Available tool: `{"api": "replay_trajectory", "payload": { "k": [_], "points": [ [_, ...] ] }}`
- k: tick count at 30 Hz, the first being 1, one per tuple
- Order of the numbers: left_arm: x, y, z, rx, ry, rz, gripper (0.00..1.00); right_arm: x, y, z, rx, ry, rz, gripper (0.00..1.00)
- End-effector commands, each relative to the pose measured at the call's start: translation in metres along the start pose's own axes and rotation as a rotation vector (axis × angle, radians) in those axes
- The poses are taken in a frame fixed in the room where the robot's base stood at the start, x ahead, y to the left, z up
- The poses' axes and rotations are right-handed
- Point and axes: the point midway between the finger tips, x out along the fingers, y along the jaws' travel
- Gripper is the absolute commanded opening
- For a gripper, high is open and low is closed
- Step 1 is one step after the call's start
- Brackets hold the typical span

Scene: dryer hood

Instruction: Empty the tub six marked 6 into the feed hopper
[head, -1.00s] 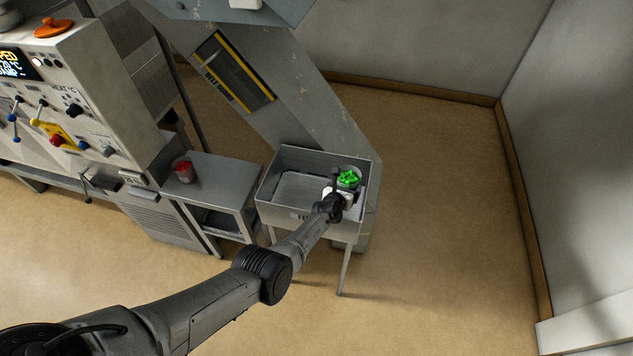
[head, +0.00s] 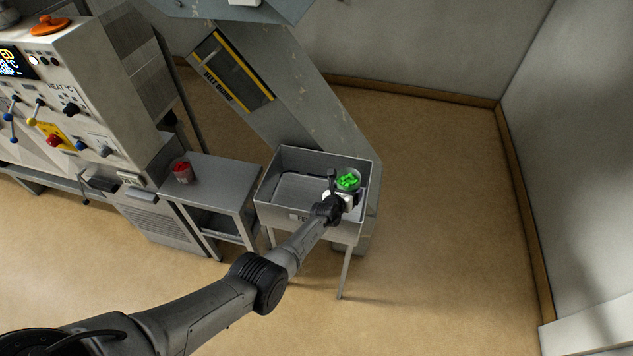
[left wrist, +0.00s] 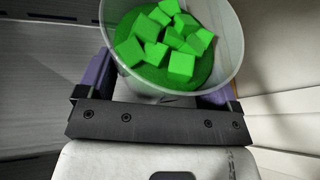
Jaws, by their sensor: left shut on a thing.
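A tub with bright green cubes (head: 348,182) is over the right part of the grey metal feed hopper (head: 268,187). My left gripper (head: 339,188) is shut on this tub. In the left wrist view the tub (left wrist: 232,62) is a pale, translucent round cup between the purple-sided fingers (left wrist: 160,95), tilted a little, with several green cubes and green material inside. No number can be read on it. The part of the hopper floor that shows is bare. My right gripper is not in view.
A small tub of red pieces (head: 182,172) stands on a metal side table (head: 215,179) left of the hopper. A control panel (head: 75,110) with knobs and levers is at the left. A sloping grey chute (head: 315,105) rises behind the hopper. Floor at the right is clear.

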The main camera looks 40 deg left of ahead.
Motion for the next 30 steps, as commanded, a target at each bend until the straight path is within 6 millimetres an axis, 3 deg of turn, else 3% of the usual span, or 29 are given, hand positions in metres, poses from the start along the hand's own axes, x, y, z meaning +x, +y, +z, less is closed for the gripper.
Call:
{"api": "replay_trajectory", "payload": {
  "k": [12, 17, 30],
  "points": [
    [-0.003, 0.012, 0.009, -0.19, 0.011, -0.08, 0.52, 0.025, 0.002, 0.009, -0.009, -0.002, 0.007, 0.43],
    [0.0, 0.019, 0.004, -0.263, 0.017, -0.11, 0.52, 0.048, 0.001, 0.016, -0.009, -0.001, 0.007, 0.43],
    [-0.001, 0.022, 0.008, -0.326, 0.022, -0.136, 0.52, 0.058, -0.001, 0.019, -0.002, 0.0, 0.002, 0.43]
  ]
}}
